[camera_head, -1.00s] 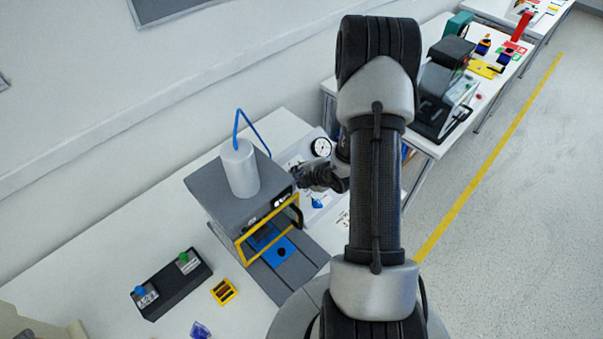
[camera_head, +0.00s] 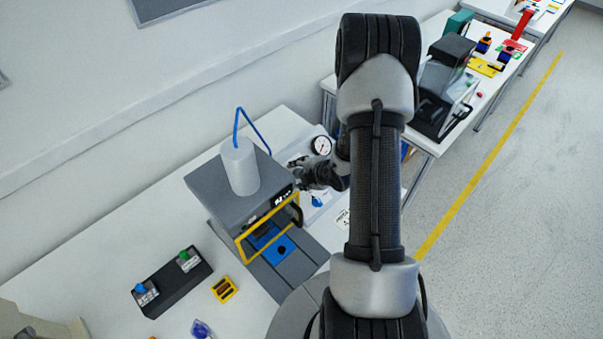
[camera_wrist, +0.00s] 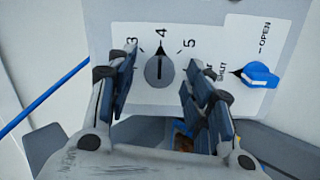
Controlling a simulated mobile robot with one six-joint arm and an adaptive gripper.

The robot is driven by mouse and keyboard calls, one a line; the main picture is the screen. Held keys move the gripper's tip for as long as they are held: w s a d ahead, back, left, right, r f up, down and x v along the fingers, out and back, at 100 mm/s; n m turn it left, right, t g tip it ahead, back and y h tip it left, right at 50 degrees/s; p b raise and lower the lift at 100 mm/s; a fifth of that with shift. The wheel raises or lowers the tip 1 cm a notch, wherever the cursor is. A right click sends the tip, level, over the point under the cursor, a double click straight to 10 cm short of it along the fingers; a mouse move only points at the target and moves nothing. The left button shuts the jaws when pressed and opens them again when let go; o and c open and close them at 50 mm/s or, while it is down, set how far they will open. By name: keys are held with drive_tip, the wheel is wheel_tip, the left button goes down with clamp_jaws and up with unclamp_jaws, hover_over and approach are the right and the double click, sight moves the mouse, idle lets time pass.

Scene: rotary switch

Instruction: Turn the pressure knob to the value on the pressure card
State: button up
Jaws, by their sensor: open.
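The pressure knob (camera_wrist: 159,71) is a round grey dial on a pale panel (camera_wrist: 205,30) in the wrist view. Its dark pointer line is aimed at the 4, with 3 to its left and 5 to its right. My gripper (camera_wrist: 158,88) is open, one finger on each side of the knob, with gaps between the fingers and the knob. In the head view my gripper (camera_head: 304,174) is beside the grey press, and the knob is hidden there. I cannot make out a pressure card with a readable value in either view.
A blue valve handle (camera_wrist: 262,75) with OPEN and SHUT marks sits right of the knob. A round gauge (camera_head: 321,145) stands behind my gripper. The grey press (camera_head: 228,192) with its yellow guard is close on the left. A button box (camera_head: 172,281) lies farther left.

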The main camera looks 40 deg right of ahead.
drive_tip(key=v, duration=1.2)
idle(0.4)
